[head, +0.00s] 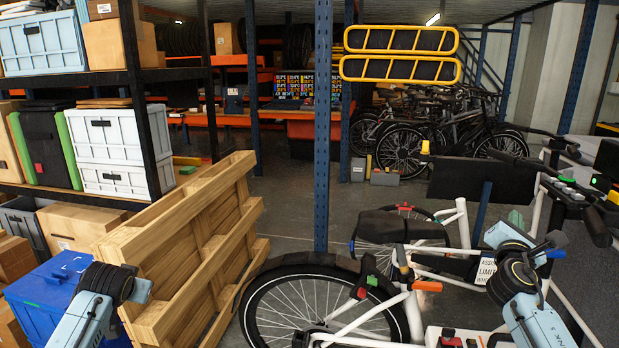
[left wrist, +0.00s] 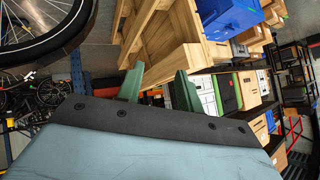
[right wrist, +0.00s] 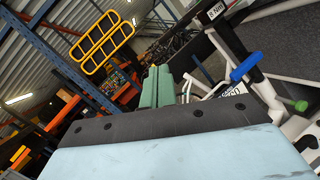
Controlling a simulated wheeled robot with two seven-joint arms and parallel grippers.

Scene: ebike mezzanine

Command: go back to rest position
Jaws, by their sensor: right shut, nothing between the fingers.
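My left gripper (left wrist: 158,90) shows in the left wrist view with its two green fingers apart and nothing between them. In the head view only the left forearm shows, at the lower left before the wooden pallet; its fingers cannot be made out there. My right gripper (right wrist: 157,86) shows in the right wrist view with its green fingers together and empty. In the head view the right arm comes up at the lower right, in front of the white bike frame (head: 462,222), and its green fingertips (head: 516,217) show small beyond the wrist.
A wooden pallet (head: 190,245) leans near my left arm, beside a blue bin (head: 50,285) and a loaded shelf rack (head: 100,78). A bike wheel (head: 275,308) and a blue post (head: 322,130) stand ahead. Open floor (head: 300,190) lies beyond the pallet.

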